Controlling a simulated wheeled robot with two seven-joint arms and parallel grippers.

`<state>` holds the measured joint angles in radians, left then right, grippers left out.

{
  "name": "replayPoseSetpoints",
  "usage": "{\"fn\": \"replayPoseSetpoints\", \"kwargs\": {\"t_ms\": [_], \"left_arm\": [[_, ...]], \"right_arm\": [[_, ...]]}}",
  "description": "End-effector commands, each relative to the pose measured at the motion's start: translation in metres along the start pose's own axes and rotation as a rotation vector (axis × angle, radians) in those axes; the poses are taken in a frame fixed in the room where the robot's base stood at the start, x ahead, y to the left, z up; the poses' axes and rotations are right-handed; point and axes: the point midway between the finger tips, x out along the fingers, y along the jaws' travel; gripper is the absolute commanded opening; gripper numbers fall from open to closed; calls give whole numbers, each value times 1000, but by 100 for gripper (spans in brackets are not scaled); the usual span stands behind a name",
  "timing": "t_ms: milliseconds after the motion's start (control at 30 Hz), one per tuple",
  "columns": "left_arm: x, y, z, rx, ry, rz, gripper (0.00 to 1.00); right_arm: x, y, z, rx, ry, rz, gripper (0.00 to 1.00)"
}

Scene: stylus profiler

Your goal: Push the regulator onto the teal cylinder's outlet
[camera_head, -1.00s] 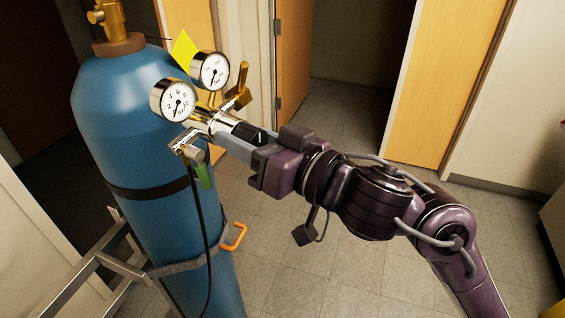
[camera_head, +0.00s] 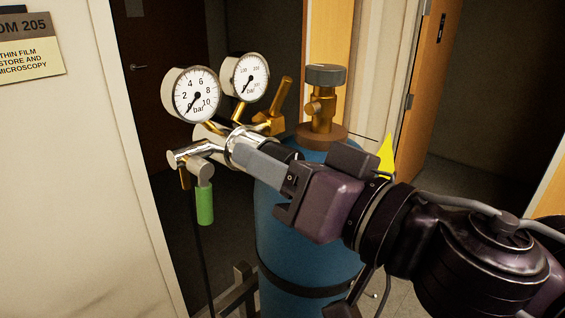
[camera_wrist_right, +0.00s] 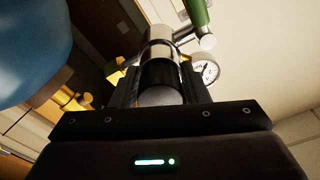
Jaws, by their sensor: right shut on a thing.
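The teal cylinder (camera_head: 300,235) stands upright, partly hidden behind my right arm. Its brass valve (camera_head: 321,125) with a grey knob is on top; I cannot make out the outlet opening. In the right wrist view the regulator (camera_wrist_right: 160,48) sits between the fingers, with the cylinder (camera_wrist_right: 32,50) at left. My left gripper is out of view.
A black hose (camera_head: 203,265) hangs from the regulator. A yellow marker (camera_head: 385,156) shows behind my right arm. A grey metal frame (camera_head: 240,290) is low beside the cylinder. A wall with a room sign (camera_head: 30,45) is at left, and dark doorways lie behind.

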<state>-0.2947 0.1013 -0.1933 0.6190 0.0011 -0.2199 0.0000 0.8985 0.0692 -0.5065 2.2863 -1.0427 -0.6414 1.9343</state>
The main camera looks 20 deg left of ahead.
Motion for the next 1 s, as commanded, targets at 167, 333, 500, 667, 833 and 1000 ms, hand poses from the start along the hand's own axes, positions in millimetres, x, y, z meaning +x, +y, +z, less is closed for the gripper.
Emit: {"fn": "replayPoseSetpoints", "kwargs": {"t_ms": [167, 333, 500, 667, 833, 1000], "left_arm": [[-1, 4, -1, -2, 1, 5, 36], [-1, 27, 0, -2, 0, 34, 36], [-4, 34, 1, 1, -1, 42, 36], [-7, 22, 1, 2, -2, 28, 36], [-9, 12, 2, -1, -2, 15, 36], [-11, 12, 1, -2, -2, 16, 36]], "right_arm": [[-1, -3, -5, 5, 12, -5, 0], [-1, -3, -4, 5, 12, -5, 0], [-2, -3, -5, 0, 12, -5, 0], [-3, 2, -7, -11, 15, -4, 0], [-2, 15, -14, -11, 14, -4, 0], [-2, 28, -20, -13, 14, -4, 0]]}}
